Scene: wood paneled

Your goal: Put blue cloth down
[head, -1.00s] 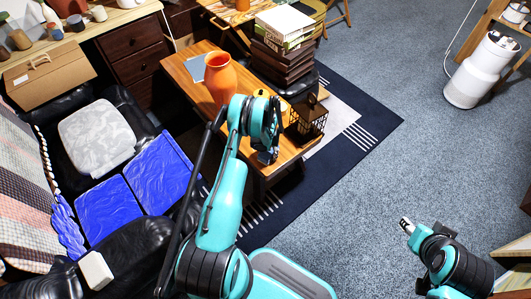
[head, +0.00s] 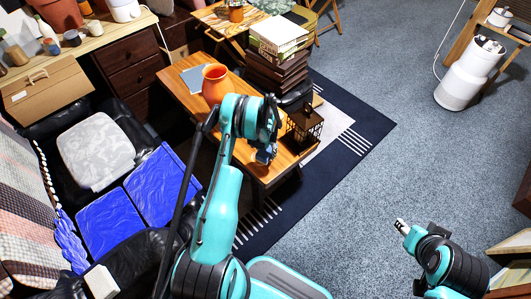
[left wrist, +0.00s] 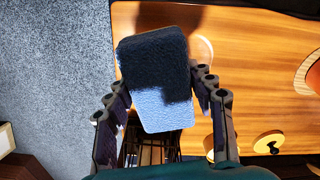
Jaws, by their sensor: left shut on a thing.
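The blue cloth (left wrist: 165,110) is a small, thick, rounded rectangle, dark in shadow at its upper part and light blue at its lower part. My left gripper (left wrist: 160,88) is shut on it, with a finger on either side. In the head view my left gripper (head: 264,152) hangs over the front part of the wooden coffee table (head: 274,172), left of the lantern. The cloth is a small blue patch there, mostly hidden by the gripper. My right gripper (head: 402,226) is over the carpet at lower right, too small to show its opening.
An orange vase (head: 215,85) and a grey-blue flat item (head: 196,78) stand on the table's left part. A dark lantern (head: 303,127) stands at its right edge. A black sofa with blue cushions (head: 110,222) is at left.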

